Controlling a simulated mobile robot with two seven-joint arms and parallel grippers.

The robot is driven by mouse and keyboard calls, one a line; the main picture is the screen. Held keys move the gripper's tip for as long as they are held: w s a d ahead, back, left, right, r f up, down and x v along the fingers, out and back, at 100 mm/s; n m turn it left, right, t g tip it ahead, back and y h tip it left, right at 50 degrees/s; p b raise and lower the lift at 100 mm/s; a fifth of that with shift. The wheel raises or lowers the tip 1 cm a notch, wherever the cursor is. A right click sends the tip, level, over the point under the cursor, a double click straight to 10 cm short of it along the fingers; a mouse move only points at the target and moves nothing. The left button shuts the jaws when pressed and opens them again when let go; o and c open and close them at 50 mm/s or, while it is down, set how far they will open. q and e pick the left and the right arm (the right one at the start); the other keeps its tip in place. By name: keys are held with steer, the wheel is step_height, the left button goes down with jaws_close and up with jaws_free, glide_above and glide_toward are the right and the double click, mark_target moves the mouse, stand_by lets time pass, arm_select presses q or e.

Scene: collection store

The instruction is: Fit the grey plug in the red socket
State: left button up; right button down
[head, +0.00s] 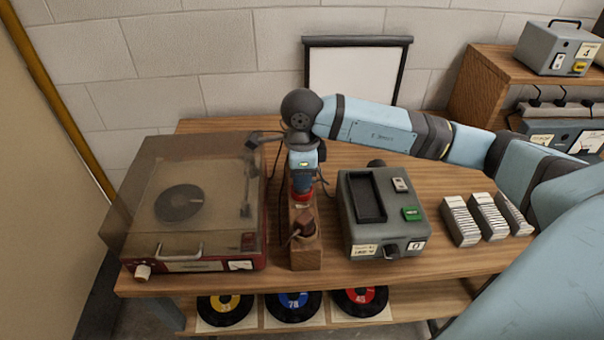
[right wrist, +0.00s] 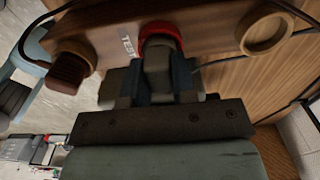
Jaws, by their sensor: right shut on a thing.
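The red socket (right wrist: 165,31) is a red ring on a wooden block (right wrist: 205,18), beside a label reading TEST. My right gripper (right wrist: 155,88) is shut on the grey plug (right wrist: 158,62), whose front end is at the red ring. I cannot tell how deep it sits. In the head view my right gripper (head: 302,180) points down over the block (head: 306,258), with the red socket (head: 301,197) just below its fingers; the plug is hidden there. My left gripper is not in view.
A brown plug (right wrist: 70,68) sits in the block on one side of the red socket; an empty wooden-ringed socket (right wrist: 266,32) is on the other. A record player (head: 190,200) stands left, a grey device (head: 350,225) right. Dark cables hang near the gripper.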

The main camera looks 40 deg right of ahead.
steer(key=shift+f+b, duration=0.3)
steer(key=shift+f, duration=0.1)
steer(key=c, duration=1.2)
jaws_free()
steer(key=shift+r+p, duration=2.8)
steer(key=shift+r, duration=2.75)
